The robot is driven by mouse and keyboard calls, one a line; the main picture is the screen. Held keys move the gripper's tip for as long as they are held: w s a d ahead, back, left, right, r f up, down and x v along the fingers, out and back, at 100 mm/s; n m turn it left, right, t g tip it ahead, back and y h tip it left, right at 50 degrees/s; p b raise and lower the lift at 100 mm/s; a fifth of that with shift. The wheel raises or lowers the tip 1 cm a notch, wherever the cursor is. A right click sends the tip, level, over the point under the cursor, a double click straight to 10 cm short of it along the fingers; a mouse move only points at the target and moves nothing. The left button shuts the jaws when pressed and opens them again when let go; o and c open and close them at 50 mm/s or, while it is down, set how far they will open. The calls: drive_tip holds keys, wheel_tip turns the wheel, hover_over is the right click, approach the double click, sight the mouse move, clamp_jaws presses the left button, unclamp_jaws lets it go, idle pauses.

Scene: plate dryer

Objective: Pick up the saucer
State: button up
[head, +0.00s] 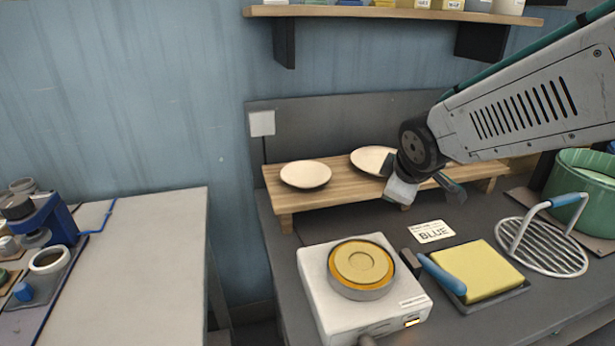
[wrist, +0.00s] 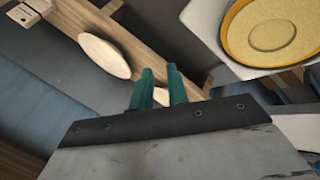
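Two pale, round, saucer-like dishes lie on a low wooden rack: a left one (head: 305,174) and a right one (head: 373,160). I cannot tell which is meant. The right one is partly hidden behind my gripper (head: 427,186), which hangs in front of the rack, apart from both dishes. The wrist view shows one whole dish (wrist: 104,58) and part of another (wrist: 120,96) beside my green fingers (wrist: 160,78). The fingers are apart with nothing between them. A yellow round disc (head: 361,264) sits on a white hotplate (head: 318,272).
The rack (head: 328,191) stands against a grey back panel. A shelf (head: 380,13) hangs above. The left table's (head: 150,250) right part is bare.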

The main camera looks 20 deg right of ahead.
drive_tip(key=w+f+n+t+y, duration=0.1)
drive_tip(key=w+f+n+t, duration=0.2)
drive_tip(key=w+n, duration=0.45)
drive_tip(key=n+t+y, duration=0.2)
drive_tip(key=n+y, duration=0.3)
drive_tip(key=n, duration=0.2)
approach(329, 178)
drive_tip(key=w+f, duration=0.2)
drive_tip(key=x, duration=0.8)
drive_tip(key=shift+w+a+r, duration=0.15)
drive_tip(key=shift+a+r, duration=0.15)
drive_tip(key=shift+r, duration=0.05)
clamp_jaws()
